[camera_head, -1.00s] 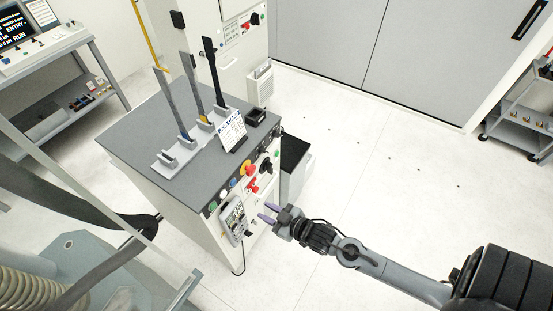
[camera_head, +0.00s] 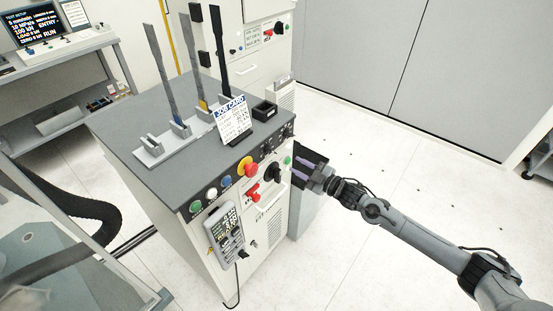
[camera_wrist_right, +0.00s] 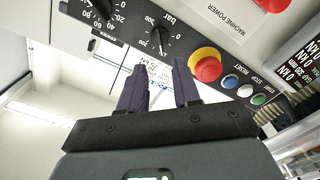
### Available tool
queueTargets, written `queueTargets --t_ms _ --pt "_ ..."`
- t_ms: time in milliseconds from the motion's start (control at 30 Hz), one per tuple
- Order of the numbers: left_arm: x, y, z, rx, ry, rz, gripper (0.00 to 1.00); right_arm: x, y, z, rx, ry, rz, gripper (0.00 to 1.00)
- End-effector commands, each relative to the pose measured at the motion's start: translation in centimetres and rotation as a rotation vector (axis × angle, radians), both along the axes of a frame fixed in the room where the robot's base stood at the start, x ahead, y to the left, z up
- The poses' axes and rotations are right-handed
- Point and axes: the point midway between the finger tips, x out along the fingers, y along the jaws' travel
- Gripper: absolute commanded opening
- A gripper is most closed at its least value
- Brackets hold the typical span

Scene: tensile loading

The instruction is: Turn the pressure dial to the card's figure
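The pressure dial (camera_wrist_right: 160,40), a black knob marked "bar", sits on the dark strip of the control panel in the right wrist view. In the head view it is a small dark knob (camera_head: 266,155) beside the red mushroom button. The white job card (camera_head: 232,118) stands tilted on the cabinet top; its figures are too small to read. My right gripper (camera_head: 299,165) is open and empty, off the right end of the panel. In the wrist view its two purple fingers (camera_wrist_right: 159,72) stand apart, pointing toward the dial. My left gripper is out of view.
The red stop button on yellow (camera_wrist_right: 207,66) and several coloured buttons (camera_head: 212,193) are close by. A handheld pendant (camera_head: 226,232) hangs on the cabinet (camera_head: 130,175). Strips stand in a rack (camera_head: 165,145) on top.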

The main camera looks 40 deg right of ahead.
Motion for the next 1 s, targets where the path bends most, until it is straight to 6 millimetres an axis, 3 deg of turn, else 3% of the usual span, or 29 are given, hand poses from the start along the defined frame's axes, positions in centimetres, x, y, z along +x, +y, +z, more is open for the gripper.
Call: queueTargets --t_ms 600,1000 --pt "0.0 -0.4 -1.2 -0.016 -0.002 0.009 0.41 7.7 1.8 0.1 0.002 -0.003 0.000 0.32" --pt "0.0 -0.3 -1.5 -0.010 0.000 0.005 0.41 10.0 2.4 0.0 0.002 0.000 0.001 0.32"
